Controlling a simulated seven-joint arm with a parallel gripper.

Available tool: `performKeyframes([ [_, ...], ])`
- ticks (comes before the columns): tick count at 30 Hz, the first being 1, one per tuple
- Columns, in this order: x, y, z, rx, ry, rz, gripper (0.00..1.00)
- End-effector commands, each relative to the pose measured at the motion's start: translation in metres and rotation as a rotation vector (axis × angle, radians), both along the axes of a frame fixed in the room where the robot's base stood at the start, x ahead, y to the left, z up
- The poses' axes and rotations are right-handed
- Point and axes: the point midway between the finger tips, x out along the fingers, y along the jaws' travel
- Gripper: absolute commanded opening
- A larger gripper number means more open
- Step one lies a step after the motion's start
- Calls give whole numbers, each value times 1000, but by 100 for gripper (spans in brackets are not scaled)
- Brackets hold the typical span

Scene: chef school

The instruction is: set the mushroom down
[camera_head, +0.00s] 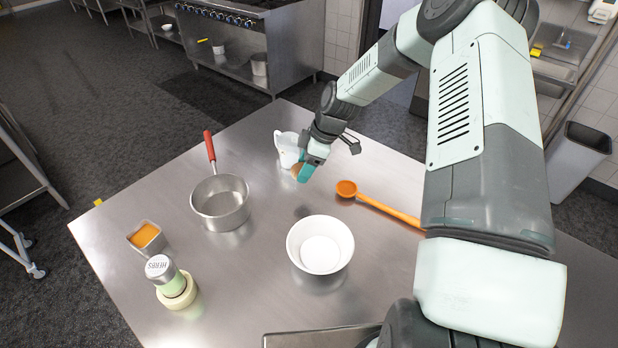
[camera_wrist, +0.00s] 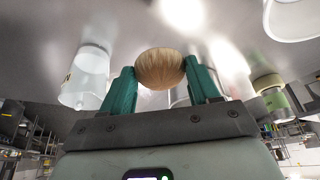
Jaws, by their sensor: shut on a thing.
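The mushroom (camera_wrist: 160,68) shows in the wrist view as a light brown, rounded thing between the two teal fingers of my gripper (camera_wrist: 162,82). My gripper is shut on it. In the head view my gripper (camera_head: 303,172) is over the far part of the steel table, beside a white jug. Only a small brown part of the mushroom (camera_head: 296,170) shows there, at the fingertips. I cannot tell exactly how high it is, but it looks held above the table (camera_head: 262,262).
The white jug (camera_head: 286,150) stands close behind my gripper. A saucepan (camera_head: 221,203) with a red handle is to the left, a white bowl (camera_head: 320,243) nearer, an orange ladle (camera_head: 380,206) to the right. A square orange-filled dish (camera_head: 146,237) and herb shaker (camera_head: 168,276) stand at left.

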Motion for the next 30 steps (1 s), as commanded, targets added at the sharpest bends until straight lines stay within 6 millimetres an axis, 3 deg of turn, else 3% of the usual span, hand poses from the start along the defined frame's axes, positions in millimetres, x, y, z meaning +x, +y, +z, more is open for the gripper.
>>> performKeyframes([
  [5, 2, -5, 14, -1, 1, -10, 31],
  [8, 11, -22, 15, -1, 1, -54, 31],
  [11, 27, -56, 15, -1, 1, -138, 31],
  [15, 48, -119, 15, -1, 2, -284, 31],
  [21, 63, -198, 16, 1, 4, -454, 31],
  [25, 65, -227, 17, 1, 5, -515, 31],
  [30, 65, -238, 0, 3, 8, -540, 31],
])
